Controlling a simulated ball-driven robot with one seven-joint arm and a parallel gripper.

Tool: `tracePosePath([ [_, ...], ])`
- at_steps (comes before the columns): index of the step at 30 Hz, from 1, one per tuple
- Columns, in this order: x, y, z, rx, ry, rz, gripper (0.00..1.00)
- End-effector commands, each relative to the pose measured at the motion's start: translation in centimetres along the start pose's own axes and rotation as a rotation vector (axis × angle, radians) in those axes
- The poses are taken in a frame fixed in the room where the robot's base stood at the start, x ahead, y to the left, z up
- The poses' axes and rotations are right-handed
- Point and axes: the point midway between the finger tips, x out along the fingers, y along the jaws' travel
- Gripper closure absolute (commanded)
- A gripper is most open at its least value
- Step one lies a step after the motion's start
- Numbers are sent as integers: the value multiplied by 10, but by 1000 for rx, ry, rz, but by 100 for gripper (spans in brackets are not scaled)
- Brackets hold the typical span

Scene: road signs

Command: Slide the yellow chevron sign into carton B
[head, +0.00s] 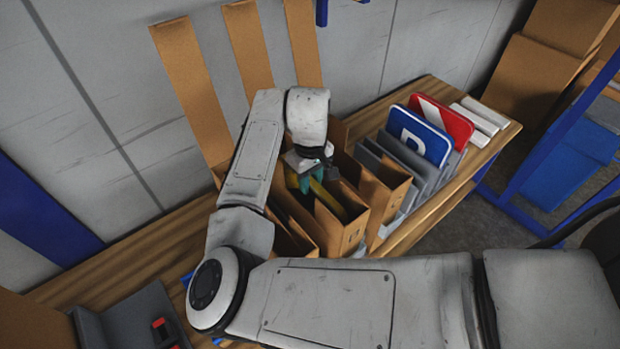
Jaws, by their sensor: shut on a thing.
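My gripper (306,182) points down into the open top of a narrow brown carton (353,237) in the middle of the row. It is shut on the yellow chevron sign (327,198), of which only a thin yellow strip shows between the carton's walls. The sign's lower part and face are hidden by the carton, and my wrist covers part of its top. Similar brown cartons stand close on both sides, one to the left (301,245) and one to the right (390,193). The carton letters are too small to read, so I cannot tell which is B.
A grey slotted rack (424,175) to the right holds a blue sign (418,136) and a red sign (447,121). White bars (482,116) lie beyond it on the wooden bench (115,248). Tall cardboard flaps (190,88) rise behind the cartons.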

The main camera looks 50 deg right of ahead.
Motion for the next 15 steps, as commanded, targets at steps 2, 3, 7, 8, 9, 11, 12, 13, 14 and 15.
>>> tracePosePath([
  [2, 0, 0, 0, 0, 1, 1, 100],
  [3, 1, 0, 0, 0, 1, 1, 100],
  [7, 3, 0, 0, 0, 1, 1, 100],
  [8, 3, 0, 0, 0, 1, 1, 100],
  [9, 4, 0, 0, 0, 1, 1, 100],
  [11, 4, 0, 0, 0, 1, 1, 100],
  [12, 5, 0, 0, 0, 1, 1, 100],
  [13, 5, 0, 0, 0, 1, 1, 100],
  [14, 6, 0, 0, 0, 1, 2, 100],
  [15, 6, 0, 0, 0, 0, 2, 100],
])
